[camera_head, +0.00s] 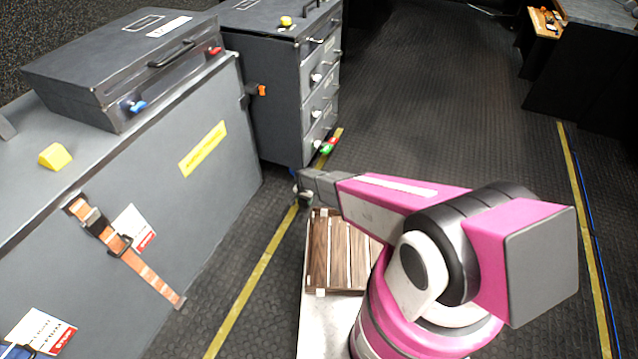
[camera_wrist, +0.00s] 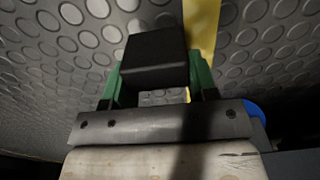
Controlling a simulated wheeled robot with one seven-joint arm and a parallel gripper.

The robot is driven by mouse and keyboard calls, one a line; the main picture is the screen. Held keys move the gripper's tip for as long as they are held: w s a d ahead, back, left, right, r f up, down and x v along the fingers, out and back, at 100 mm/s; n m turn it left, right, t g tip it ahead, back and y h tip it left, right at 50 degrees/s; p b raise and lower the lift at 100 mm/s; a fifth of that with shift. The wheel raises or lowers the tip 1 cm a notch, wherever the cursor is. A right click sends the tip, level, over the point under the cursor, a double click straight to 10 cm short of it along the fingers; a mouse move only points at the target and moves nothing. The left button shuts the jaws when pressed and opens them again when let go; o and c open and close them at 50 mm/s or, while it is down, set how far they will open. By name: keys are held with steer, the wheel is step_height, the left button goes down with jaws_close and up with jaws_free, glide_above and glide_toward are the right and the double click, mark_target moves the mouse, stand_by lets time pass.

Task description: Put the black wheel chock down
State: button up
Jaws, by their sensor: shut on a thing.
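The black wheel chock (camera_wrist: 155,58) shows in the wrist view as a dark block between the green fingers of my gripper (camera_wrist: 157,80). My gripper is shut on it, above dark studded flooring. In the head view my gripper (camera_head: 304,190) is small, out at the arm's left end, near the lower front corner of the drawer cabinet. The chock cannot be made out clearly there. I cannot tell whether it touches the floor.
A grey case (camera_head: 125,65) and a yellow wedge (camera_head: 55,157) sit on a large grey chest (camera_head: 215,165) at left. The drawer cabinet (camera_head: 270,95) stands behind. A slatted wooden crate (camera_head: 340,255) is below my arm. The aisle floor (camera_head: 440,90) is clear.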

steer(key=w+d, duration=0.2)
steer(key=w, duration=0.3)
steer(key=w+d, duration=0.2)
steer(key=w, duration=0.3)
steer(key=w+d, duration=0.1)
steer(key=w, duration=0.5)
steer(key=shift+d, duration=0.4)
steer(key=f, duration=0.3)
steer(key=shift+w+d, duration=0.1)
steer(key=shift+w, duration=0.25)
steer(key=shift+s+f, duration=0.1)
steer(key=shift+f, duration=0.15)
steer(key=shift+f, duration=0.1)
steer(key=o, duration=1)
